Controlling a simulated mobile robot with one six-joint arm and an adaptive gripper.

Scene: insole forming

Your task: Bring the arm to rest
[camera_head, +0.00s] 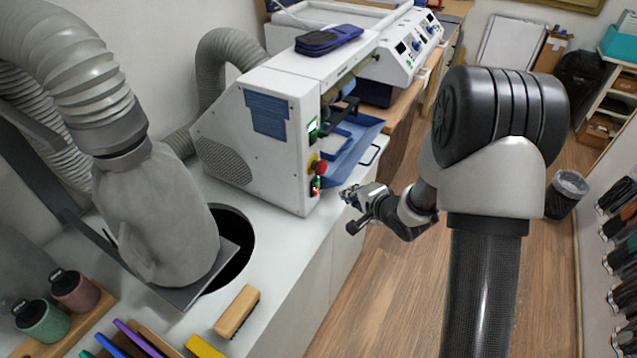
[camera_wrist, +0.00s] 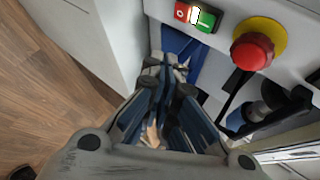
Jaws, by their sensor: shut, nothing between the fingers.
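My gripper (camera_head: 350,197) is at the end of my arm, beside the front right corner of the white machine (camera_head: 268,130). In the wrist view my gripper (camera_wrist: 167,70) has its fingers together with nothing between them. It points toward the machine's control panel, which carries a red and green switch (camera_wrist: 195,16) and a red emergency button on yellow (camera_wrist: 252,50). My arm is bent and reaches in over the floor from the right. I cannot tell whether the fingertips touch the panel.
A white counter (camera_head: 285,240) lies left of my gripper, with a brush (camera_head: 237,311) on it. A grey hose (camera_head: 75,70) and a covered form (camera_head: 160,225) stand at the left. The wooden floor (camera_head: 395,300) is open. A bin (camera_head: 567,193) and shelves are at the right.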

